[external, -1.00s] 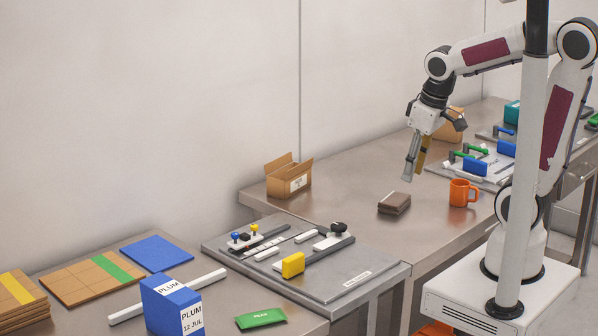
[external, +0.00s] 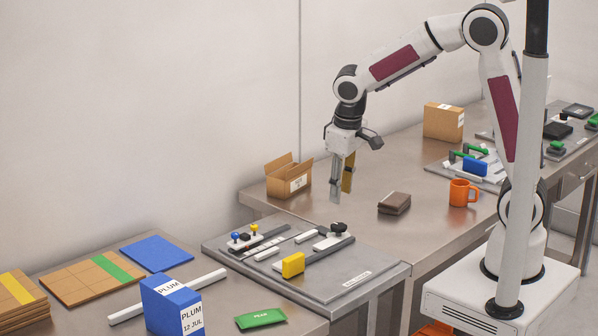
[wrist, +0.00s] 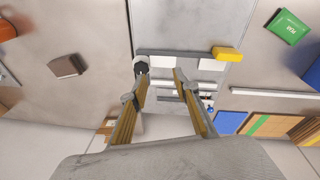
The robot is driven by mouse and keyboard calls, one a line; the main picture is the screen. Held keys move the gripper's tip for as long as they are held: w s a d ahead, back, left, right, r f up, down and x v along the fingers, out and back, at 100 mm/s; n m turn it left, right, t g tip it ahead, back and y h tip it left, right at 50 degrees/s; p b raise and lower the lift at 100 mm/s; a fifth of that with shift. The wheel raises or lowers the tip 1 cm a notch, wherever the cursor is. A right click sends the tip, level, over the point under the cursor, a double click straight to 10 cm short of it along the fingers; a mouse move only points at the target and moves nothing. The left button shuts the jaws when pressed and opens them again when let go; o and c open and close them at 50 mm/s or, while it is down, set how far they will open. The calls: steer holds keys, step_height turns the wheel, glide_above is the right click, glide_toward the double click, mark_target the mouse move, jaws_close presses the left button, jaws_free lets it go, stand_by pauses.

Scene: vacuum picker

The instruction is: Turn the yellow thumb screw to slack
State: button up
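The small yellow thumb screw (external: 254,228) stands on a white block at the back left of a grey fixture plate (external: 335,287), near a blue knob (external: 235,236) and a black one between them. In the wrist view the blue knob (wrist: 210,108) is tiny, and I cannot make out the yellow screw clearly. My gripper (external: 342,196) points down, open and empty, above the plate's back right side, apart from the screw. Its fingers (wrist: 160,75) are spread in the wrist view.
A black knob (external: 338,228) and a yellow block (external: 293,265) are on the plate. An open carton (external: 289,181), brown block (external: 394,203) and orange mug (external: 462,193) stand on the bench behind. A blue PLUM box (external: 170,305) stands front left.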

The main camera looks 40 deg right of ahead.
steer(key=w+a+f+m+t, duration=0.1)
steer(key=w+a+f+m, duration=0.1)
steer(key=w+a+f, duration=0.65)
steer(key=m+t, duration=0.2)
steer(key=m, duration=0.2)
glide_toward(255, 224)
steer(key=shift+a+r, duration=0.15)
steer(key=shift+a, duration=0.05)
steer(key=shift+w+g, duration=0.1)
steer(key=shift+g, duration=0.2)
steer(key=shift+x, duration=3.9)
steer(key=shift+d, duration=0.1)
jaws_close()
